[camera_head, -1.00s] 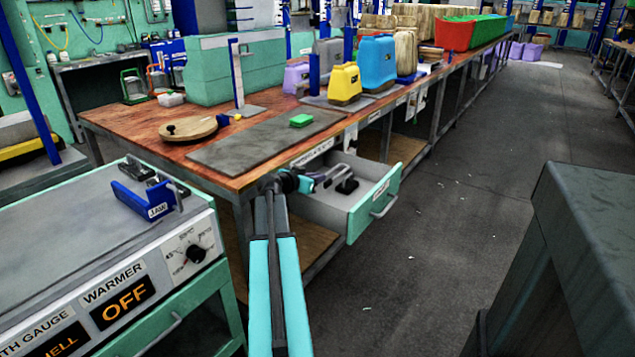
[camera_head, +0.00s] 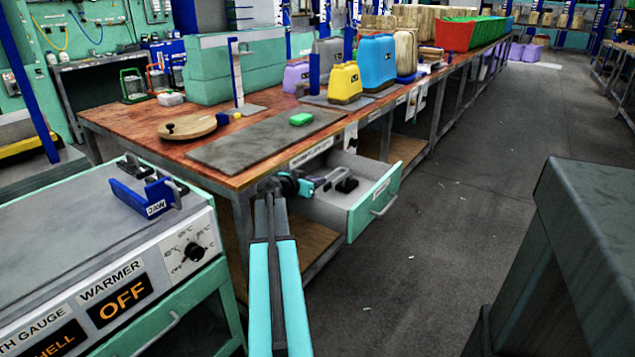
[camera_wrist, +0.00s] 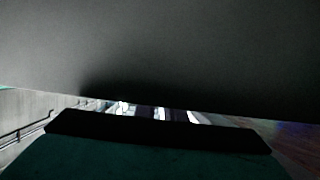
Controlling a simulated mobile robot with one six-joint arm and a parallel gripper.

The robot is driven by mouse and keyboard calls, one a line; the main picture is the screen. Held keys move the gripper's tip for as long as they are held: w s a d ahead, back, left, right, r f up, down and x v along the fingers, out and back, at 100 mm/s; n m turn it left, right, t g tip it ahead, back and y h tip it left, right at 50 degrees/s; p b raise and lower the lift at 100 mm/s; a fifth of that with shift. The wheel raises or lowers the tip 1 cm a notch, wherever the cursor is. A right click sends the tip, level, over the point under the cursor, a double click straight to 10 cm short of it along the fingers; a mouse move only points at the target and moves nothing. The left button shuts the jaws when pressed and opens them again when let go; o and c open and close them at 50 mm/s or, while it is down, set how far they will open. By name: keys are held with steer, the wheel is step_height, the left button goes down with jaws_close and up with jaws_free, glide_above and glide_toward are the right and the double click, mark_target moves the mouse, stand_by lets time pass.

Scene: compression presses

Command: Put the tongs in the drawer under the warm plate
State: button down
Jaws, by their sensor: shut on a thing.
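The open drawer (camera_head: 370,215) hangs out under the edge of the wooden bench, with a handle and a small label on its front. My gripper (camera_head: 345,186) is at the drawer's opening, at the end of my teal arm. It is shut on the tongs, but their shape is too small and dark to make out. In the wrist view, my gripper (camera_wrist: 160,130) shows as a dark bar below a large dark grey surface that hides most of the view. The grey warm plate (camera_head: 235,150) lies on the bench above the drawer.
A green block (camera_head: 301,118) lies on the plate, and a round wooden board (camera_head: 188,127) is left of it. A cabinet with a WARMER sign reading OFF (camera_head: 122,298) stands at front left. A dark grey bench (camera_head: 595,235) stands at right.

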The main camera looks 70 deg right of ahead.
steer(key=shift+f, duration=0.25)
steer(key=c, duration=1.8)
jaws_free()
steer(key=shift+c, duration=0.2)
steer(key=shift+r, duration=0.25)
steer(key=shift+r+p, duration=0.6)
steer(key=shift+p, duration=0.3)
steer(key=v, duration=1.2)
steer(key=shift+f, duration=0.2)
